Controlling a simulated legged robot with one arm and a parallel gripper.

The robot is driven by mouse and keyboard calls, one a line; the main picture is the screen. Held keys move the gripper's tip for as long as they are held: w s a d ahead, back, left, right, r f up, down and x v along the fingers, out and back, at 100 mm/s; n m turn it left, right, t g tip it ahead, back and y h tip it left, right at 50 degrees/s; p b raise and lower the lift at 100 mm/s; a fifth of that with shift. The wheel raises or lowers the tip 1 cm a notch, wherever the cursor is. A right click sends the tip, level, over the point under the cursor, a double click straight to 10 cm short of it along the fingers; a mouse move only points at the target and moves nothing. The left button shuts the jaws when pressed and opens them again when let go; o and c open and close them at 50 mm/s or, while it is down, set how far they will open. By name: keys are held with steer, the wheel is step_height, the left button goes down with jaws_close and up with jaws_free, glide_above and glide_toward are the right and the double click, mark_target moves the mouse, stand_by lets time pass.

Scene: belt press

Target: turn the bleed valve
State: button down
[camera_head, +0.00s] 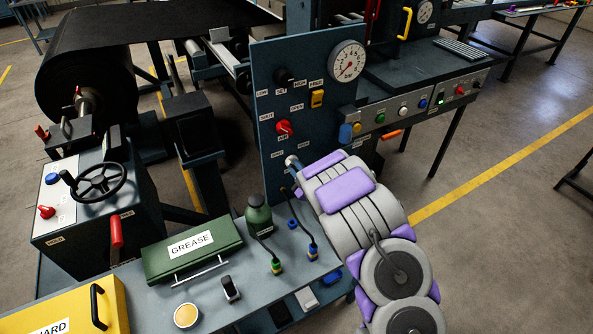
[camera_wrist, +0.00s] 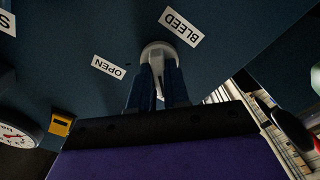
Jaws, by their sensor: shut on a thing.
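The bleed valve (camera_wrist: 158,50) shows in the wrist view as a pale grey rounded handle on the dark blue panel, beside the BLEED label (camera_wrist: 181,26) and the OPEN label (camera_wrist: 108,67). My gripper (camera_wrist: 159,80) has its two dark blue fingers closed on either side of the handle, shut on it. The fingers and palm hide part of the handle. In the head view my arm reaches up to the lower part of the panel (camera_head: 263,100) and hides most of the valve, so its exact angle is unclear.
The panel also carries a round gauge (camera_head: 347,61), a red knob (camera_head: 283,128) and a yellow switch (camera_head: 317,98). A button console (camera_head: 420,105) stands to the right. A green grease box (camera_head: 193,248) and a green bottle (camera_head: 259,214) stand on the bench below.

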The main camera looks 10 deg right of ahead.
steer(key=shift+s+f, duration=0.1)
steer(key=shift+f, duration=0.15)
steer(key=c, duration=1.3)
jaws_free()
steer(key=shift+o, duration=1)
steer(key=shift+r, duration=0.1)
steer(key=p+v, duration=0.7)
steer(key=v, duration=1)
steer(key=shift+p, duration=0.3)
